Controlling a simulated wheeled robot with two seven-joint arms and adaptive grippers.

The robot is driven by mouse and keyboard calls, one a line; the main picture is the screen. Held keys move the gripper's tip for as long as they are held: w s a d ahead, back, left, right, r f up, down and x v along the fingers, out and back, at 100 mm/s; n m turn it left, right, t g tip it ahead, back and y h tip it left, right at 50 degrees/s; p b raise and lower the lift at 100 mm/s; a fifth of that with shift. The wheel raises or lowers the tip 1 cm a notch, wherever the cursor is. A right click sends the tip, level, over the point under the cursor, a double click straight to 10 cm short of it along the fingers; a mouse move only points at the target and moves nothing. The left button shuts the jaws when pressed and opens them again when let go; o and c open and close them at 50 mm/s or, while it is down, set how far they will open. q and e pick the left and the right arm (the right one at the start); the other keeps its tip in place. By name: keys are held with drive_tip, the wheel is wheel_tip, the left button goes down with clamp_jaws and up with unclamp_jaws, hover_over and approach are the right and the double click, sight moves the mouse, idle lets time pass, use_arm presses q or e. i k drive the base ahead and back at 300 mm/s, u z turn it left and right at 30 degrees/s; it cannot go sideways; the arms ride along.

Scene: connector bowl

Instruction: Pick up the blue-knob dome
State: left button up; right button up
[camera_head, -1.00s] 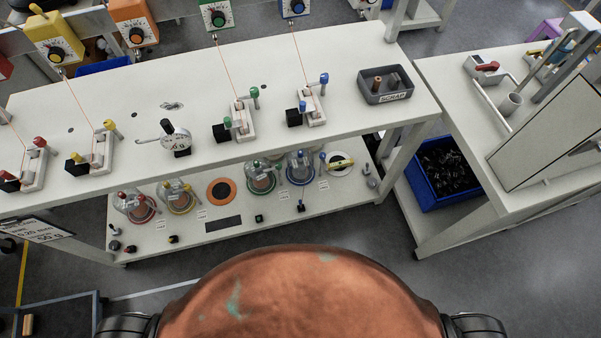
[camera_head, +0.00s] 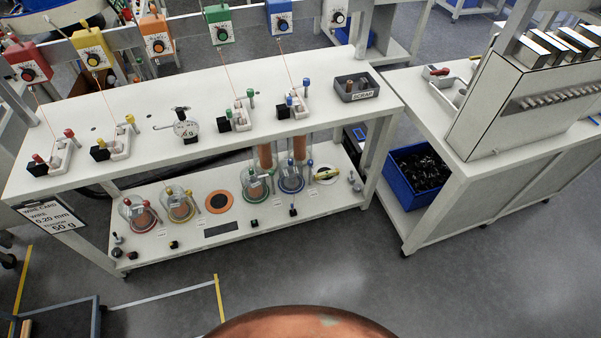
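The blue-knob dome (camera_head: 291,179) is a clear glass dome with a blue knob on top. It stands on the lower shelf of the white bench, right of the green-knob dome (camera_head: 257,184), close beside it. A yellow-knob dome (camera_head: 180,206) and a red-knob dome (camera_head: 140,215) stand further left on the same shelf. Neither of my grippers shows in the head view, so their state is hidden.
A blue bin (camera_head: 420,174) stands right of the shelf. The floor (camera_head: 350,255) in front is clear.

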sight(287, 175)
drive_tip(key=z, duration=0.6)
drive_tip(key=i, duration=0.5)
drive_tip(key=z, duration=0.55)
drive_tip(key=i, duration=0.7)
drive_tip(key=u, duration=0.3)
